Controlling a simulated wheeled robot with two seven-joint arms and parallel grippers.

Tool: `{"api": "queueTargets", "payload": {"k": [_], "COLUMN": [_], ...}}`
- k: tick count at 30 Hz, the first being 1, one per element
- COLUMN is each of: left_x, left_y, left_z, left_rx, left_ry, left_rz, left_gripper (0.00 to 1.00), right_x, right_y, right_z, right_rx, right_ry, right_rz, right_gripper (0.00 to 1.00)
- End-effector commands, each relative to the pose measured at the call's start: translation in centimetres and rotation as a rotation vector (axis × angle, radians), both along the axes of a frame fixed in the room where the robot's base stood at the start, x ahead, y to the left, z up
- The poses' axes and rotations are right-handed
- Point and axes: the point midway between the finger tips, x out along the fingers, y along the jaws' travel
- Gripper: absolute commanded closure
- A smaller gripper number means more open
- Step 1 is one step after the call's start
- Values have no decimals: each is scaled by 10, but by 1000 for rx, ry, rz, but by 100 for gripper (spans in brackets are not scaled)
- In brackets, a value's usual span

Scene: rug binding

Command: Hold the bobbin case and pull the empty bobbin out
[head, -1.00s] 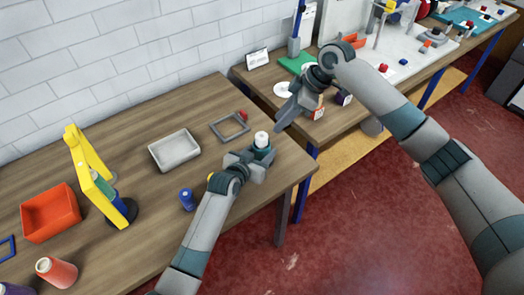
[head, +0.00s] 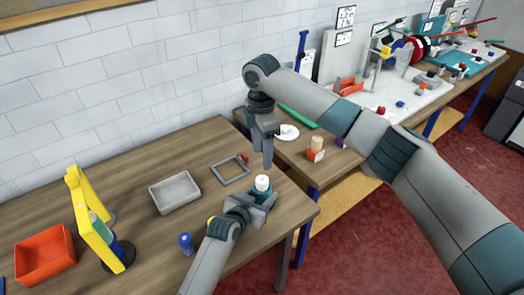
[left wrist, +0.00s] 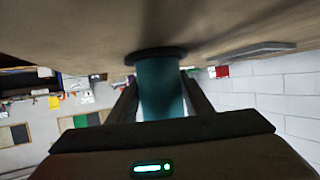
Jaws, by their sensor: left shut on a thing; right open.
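The teal bobbin case (head: 259,196) stands upright near the right end of the wooden table, with the white bobbin (head: 262,182) showing at its top. My left gripper (head: 262,199) is shut on the case from the side. In the left wrist view, the teal case (left wrist: 160,88) sits between the two fingers, with a dark round flange (left wrist: 155,53) at the table surface. My right gripper (head: 268,158) is open and points down, just above the bobbin and apart from it. The bobbin is not visible in the left wrist view.
A grey frame (head: 215,171) and a grey tray (head: 174,207) lie left of the case. A blue spool (head: 186,239) stands near my left arm. A yellow stand (head: 86,215) and red bin (head: 17,261) are further left. A second bench stands behind at right.

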Motion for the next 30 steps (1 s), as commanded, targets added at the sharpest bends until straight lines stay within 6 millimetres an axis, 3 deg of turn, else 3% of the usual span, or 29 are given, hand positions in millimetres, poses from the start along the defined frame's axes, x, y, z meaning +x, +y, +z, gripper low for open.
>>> {"api": "queueTargets", "payload": {"k": [16, 30], "left_x": [0, 0], "left_y": [0, 0], "left_z": [0, 0], "left_rx": [0, 0], "left_ry": [1, 1], "left_rz": [0, -1], "left_gripper": [84, 84], "right_x": [0, 0], "right_y": [0, -1], "right_z": [-11, -76], "right_rx": [2, 1], "right_ry": [1, 3], "right_rz": [-2, -2], "right_gripper": [47, 47]}}
